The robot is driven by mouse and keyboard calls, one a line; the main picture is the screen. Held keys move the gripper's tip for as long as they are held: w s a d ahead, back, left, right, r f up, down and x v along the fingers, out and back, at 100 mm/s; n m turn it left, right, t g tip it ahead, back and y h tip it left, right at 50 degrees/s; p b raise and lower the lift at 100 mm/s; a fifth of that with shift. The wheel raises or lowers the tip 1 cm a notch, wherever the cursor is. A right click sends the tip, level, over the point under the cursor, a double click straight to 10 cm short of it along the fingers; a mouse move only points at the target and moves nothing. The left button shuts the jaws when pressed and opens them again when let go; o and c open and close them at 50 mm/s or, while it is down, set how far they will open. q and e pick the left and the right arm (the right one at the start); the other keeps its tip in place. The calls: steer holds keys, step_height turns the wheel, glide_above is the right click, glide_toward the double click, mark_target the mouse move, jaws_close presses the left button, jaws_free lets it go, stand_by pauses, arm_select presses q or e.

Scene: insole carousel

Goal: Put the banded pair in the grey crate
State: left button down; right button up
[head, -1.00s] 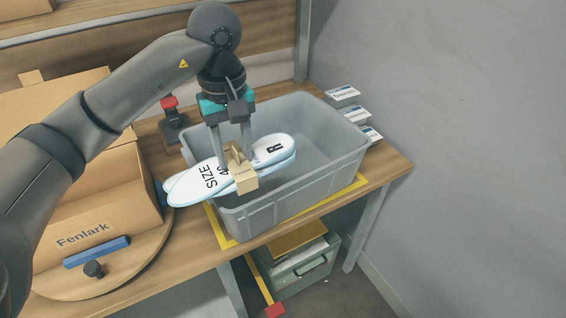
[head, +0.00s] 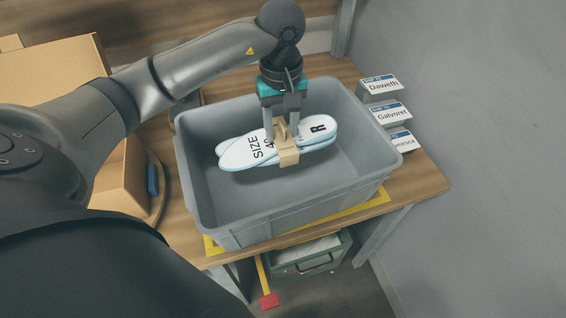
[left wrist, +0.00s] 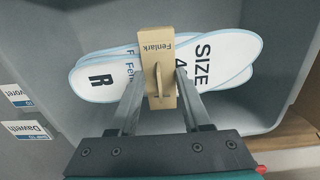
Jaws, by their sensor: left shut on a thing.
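The banded pair (head: 240,152) is two white insoles with light-blue edges, stacked and wrapped by a tan paper band marked Fenlark in the left wrist view (left wrist: 107,75). The top insole reads SIZE and R. The grey crate (head: 290,207) stands on the wooden table. The pair is over the crate's opening, within its walls as seen from the head; its height above the floor of the crate is hard to tell. My right gripper is not in view.
Several small label cards (head: 389,114) stand right of the crate, near the grey wall. Yellow tape (head: 330,221) borders the crate on the table. A cardboard box (head: 60,75) is at the left.

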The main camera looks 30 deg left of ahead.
arm_select(q)
step_height(320, 180, down, 8)
steer(key=shift+w+f, duration=0.1)
steer(key=shift+f, duration=2)
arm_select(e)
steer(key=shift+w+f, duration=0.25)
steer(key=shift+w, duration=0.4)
arm_select(q)
steer(key=shift+b, duration=0.35)
steer(key=shift+f, duration=0.2)
steer(key=shift+c, duration=1.8)
jaws_free()
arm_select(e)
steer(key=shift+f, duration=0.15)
arm_select(q)
steer(key=shift+r, duration=0.15)
